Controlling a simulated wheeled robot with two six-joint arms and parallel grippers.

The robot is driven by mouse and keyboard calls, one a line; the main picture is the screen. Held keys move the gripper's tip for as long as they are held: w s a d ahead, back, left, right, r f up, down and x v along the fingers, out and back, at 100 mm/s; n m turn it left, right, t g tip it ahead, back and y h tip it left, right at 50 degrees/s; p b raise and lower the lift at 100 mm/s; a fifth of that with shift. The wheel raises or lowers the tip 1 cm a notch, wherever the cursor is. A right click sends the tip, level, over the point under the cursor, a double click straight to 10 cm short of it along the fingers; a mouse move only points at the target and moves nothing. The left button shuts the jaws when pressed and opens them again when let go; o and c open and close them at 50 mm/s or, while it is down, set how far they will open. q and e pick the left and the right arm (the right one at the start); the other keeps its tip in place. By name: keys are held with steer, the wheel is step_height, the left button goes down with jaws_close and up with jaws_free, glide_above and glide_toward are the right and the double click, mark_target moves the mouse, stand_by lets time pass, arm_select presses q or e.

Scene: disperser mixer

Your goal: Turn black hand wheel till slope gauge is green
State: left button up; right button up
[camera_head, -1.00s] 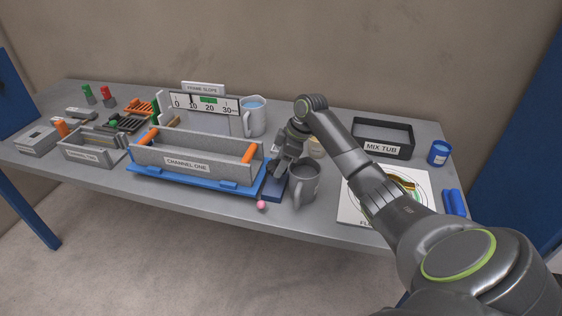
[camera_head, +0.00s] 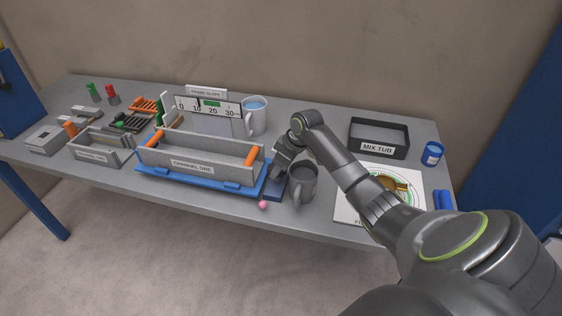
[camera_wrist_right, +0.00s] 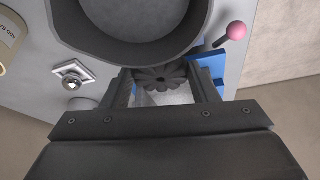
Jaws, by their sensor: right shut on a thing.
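The black hand wheel (camera_wrist_right: 160,77) shows in the right wrist view as a dark scalloped wheel between my fingers. My right gripper (camera_wrist_right: 163,92) is shut on it. In the head view my right gripper (camera_head: 276,178) is low at the right end of the blue-based channel frame (camera_head: 190,182), and it hides the wheel there. The slope gauge (camera_head: 222,110) stands behind the channel, with a scale from 0 to 30 and a green band right of the 10. Its dark pointer is near 10, left of the green band. My left gripper is out of view.
A grey mug (camera_head: 302,184) stands close to the right of my gripper. A pink ball (camera_head: 263,205) is near the table's front edge. The mix tub (camera_head: 382,153), a blue-labelled jar (camera_head: 433,154) and a white round-target sheet (camera_head: 350,207) are further right.

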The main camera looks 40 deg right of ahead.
steer(key=shift+w, duration=0.1)
steer(key=o, duration=1)
steer(key=shift+c, duration=0.2)
steer(key=b+v, duration=0.2)
steer(key=v, duration=1.5)
steer(key=shift+r, duration=0.25)
steer(key=shift+d, duration=0.1)
